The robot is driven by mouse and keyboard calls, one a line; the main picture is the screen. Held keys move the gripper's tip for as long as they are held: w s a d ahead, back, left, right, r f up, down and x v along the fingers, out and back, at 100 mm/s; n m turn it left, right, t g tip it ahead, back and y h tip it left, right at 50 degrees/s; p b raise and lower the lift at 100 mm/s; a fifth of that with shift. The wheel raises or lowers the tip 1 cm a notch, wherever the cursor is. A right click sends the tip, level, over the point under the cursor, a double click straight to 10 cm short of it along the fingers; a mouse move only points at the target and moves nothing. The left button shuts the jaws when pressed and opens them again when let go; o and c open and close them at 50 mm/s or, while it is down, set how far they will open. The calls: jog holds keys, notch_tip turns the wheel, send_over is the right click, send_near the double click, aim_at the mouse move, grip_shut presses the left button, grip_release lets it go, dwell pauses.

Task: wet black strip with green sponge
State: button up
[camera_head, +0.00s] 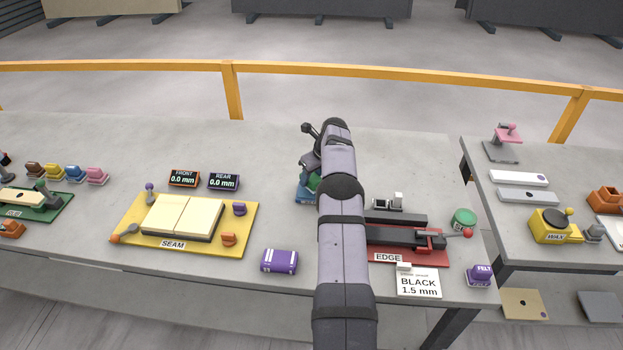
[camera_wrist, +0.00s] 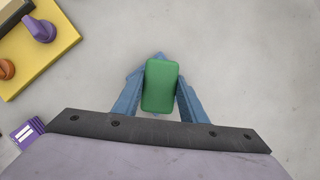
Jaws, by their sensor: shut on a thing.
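My gripper (camera_wrist: 160,88) is shut on the green sponge (camera_wrist: 161,97), with one blue finger on each side of it in the wrist view. In the head view the sponge (camera_head: 314,182) shows partly behind my arm, at the middle of the slab. Some blue shows just past the sponge; I cannot tell whether it is fingertip or another object. A dark strip (camera_head: 395,235) lies along the red EDGE fixture (camera_head: 440,258), right of my arm and apart from the sponge. My arm hides the fixture's left end.
The yellow SEAM board (camera_head: 130,238) with two cream tiles and a purple block (camera_head: 280,261) stand left of my arm. A BLACK 1.5 mm card (camera_head: 418,284), a green round container (camera_head: 464,219) and a purple FELT block (camera_head: 480,275) are at the right.

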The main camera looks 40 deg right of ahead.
aim_at(312, 176)
jog(key=shift+r+p, duration=1.35)
jog(key=shift+r, duration=0.85)
jog(key=s+a+n+g+y, duration=0.3)
jog(key=a+n+g+y, duration=0.15)
jog(key=a+n, duration=1.5)
jog(key=s+a+r+n+g+h, duration=0.2)
jog(key=s+a+n+g+h, duration=0.2)
jog(key=s+a+n, duration=1.1)
jog(key=a+n, duration=0.1)
jog(key=a, duration=0.3)
jog(key=shift+s+g, duration=0.3)
jog(key=shift+g, duration=0.05)
jog(key=shift+d+r+n+h, duration=0.1)
jog(key=shift+r+n+h, duration=0.05)
jog(key=shift+n+h, duration=0.1)
